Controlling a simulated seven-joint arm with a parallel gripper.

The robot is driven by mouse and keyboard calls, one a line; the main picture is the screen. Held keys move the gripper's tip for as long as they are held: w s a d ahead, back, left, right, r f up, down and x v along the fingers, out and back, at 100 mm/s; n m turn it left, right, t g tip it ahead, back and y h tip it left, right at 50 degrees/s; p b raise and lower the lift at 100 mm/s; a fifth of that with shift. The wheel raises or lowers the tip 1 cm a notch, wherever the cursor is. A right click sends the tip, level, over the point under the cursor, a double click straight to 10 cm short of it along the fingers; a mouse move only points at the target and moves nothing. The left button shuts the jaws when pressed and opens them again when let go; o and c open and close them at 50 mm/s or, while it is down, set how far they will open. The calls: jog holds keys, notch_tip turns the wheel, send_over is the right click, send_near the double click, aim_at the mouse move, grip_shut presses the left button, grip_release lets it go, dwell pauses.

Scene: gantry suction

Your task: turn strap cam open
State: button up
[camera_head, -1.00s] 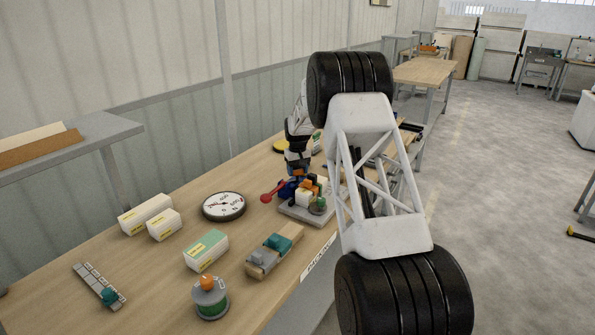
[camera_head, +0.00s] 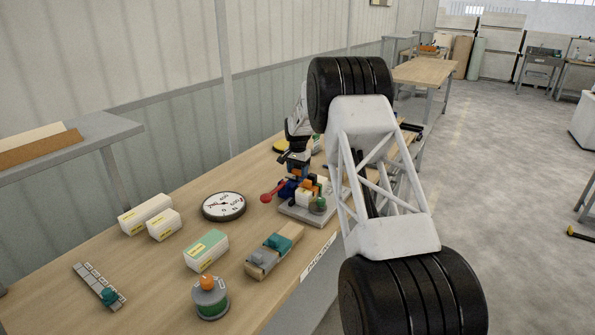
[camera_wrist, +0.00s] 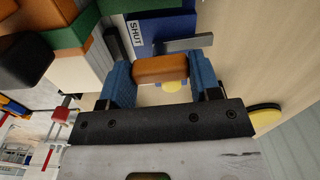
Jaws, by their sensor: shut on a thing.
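My gripper (camera_wrist: 161,84) has blue fingers closed on the two ends of an orange bar (camera_wrist: 160,69), which looks like the strap cam's handle. Behind the bar is a dark blue block (camera_wrist: 150,38) with a label reading SHUT. A grey metal lever (camera_wrist: 188,44) sticks out across the blue block, just beyond the right finger. In the head view my gripper (camera_head: 298,172) points down at the fixture on the bench, and the arm and crowded parts hide its contact there. The fixture's grey base plate (camera_head: 292,209) shows at its near edge.
On the fixture, a white block (camera_head: 302,198) and a green knob (camera_head: 318,204) stand close by. A red-ended lever (camera_head: 267,198) projects left. A round gauge (camera_head: 223,206), white-and-yellow boxes (camera_head: 146,214) and a wooden block assembly (camera_head: 273,252) lie nearer. Bare bench top lies between them.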

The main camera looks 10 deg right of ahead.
aim_at(297, 170)
jog(key=shift+m, duration=0.5)
jog(key=o, duration=0.9)
jog(key=shift+r, duration=0.15)
jog(key=shift+r, duration=3.8)
jog(key=shift+s+r, duration=0.1)
